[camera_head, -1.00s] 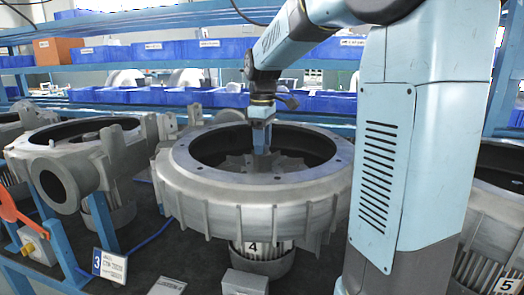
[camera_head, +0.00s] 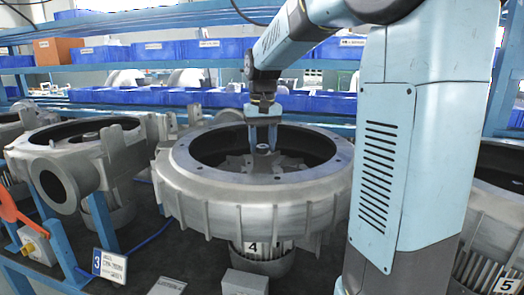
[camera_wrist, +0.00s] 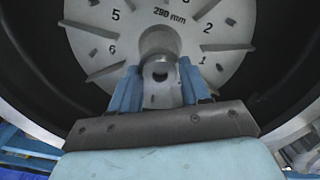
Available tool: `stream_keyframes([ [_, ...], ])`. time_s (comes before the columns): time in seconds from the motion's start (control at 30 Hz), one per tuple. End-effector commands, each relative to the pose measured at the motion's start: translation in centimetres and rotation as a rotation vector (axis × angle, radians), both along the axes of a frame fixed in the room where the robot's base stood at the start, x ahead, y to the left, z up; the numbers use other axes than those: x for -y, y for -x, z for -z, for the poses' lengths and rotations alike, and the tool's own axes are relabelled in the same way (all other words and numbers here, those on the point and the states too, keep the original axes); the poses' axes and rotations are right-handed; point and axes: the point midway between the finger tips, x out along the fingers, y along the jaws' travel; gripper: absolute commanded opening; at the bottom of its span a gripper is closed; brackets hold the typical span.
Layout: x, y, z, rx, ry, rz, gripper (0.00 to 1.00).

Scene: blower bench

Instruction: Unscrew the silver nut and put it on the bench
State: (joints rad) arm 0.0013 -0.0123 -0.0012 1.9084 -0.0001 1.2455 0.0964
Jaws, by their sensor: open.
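The silver nut (camera_head: 263,148) sits at the centre of the impeller (camera_head: 240,166), inside the big ring-shaped blower housing (camera_head: 240,188). In the wrist view the nut (camera_wrist: 160,72) shows a dark hole in its middle, on the hub of the impeller disc (camera_wrist: 200,55). My gripper (camera_head: 263,147) points down into the housing with its two blue fingers apart, one on each side of the nut. The wrist view also shows the fingers of my gripper (camera_wrist: 159,85) either side of it. I cannot tell whether they touch it.
The housing's raised rim surrounds my gripper. Another blower (camera_head: 75,160) stands at left with a number 3 card (camera_head: 110,265). A third (camera_head: 490,245) is partly visible at right. The dark bench top (camera_head: 150,255) has some bare room at front left. Blue bins (camera_head: 190,97) line the shelves behind.

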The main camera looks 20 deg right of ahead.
Motion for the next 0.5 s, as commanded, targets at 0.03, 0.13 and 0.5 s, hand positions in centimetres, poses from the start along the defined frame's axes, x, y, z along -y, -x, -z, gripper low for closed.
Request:
stream_keyframes([
  [0.03,0.00,0.00,0.00,0.000,0.000,0.045,0.46],
  [0.13,0.00,0.00,0.00,0.000,0.000,0.146,0.46],
  [0.5,-0.01,-0.01,0.00,0.000,0.000,0.468,0.46],
])
